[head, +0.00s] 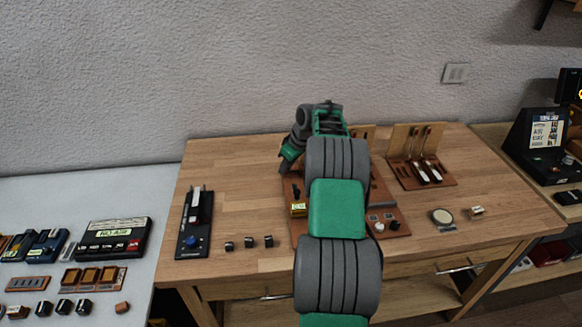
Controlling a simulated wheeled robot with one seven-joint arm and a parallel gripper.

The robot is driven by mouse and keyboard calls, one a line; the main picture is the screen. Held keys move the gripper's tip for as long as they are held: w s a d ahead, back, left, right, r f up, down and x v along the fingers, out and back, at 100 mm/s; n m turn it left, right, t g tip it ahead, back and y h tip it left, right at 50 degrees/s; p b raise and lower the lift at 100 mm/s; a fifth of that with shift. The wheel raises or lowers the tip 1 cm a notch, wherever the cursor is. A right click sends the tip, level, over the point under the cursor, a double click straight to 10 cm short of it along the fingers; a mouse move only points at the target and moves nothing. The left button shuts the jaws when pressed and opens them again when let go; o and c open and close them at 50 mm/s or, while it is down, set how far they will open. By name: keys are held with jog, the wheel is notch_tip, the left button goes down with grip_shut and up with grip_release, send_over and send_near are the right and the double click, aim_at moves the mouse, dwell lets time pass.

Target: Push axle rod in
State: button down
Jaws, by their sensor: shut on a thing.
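The piano action stand is a reddish-brown wooden board (397,214) on the table, with a raised block along its right side. My arm hides much of its middle. My gripper (284,170) is at the stand's far left edge, pointing down and to the left. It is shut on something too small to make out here. I cannot pick out the axle rod; it is hidden or too small. A dark upright part (296,192) and a small yellow-labelled block (299,210) are on the stand's left side, nearer than my gripper.
The wooden table (240,170) has free room left of the stand. A black device with a blue knob (191,240) and several small black blocks (249,242) lie there. To the right are a brown stand with white-tipped parts (430,183), a round disc (442,216) and a small block (476,212).

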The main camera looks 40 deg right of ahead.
jog(key=shift+s+d, duration=0.15)
jog(key=shift+d, duration=0.05)
jog(key=c, duration=1.4)
grip_release()
jog(key=v, duration=0.7)
jog(key=shift+s+d+r+b, duration=0.1)
jog(key=shift+s+r+b, duration=0.15)
jog(key=shift+r+b, duration=0.1)
jog(key=shift+c, duration=0.4)
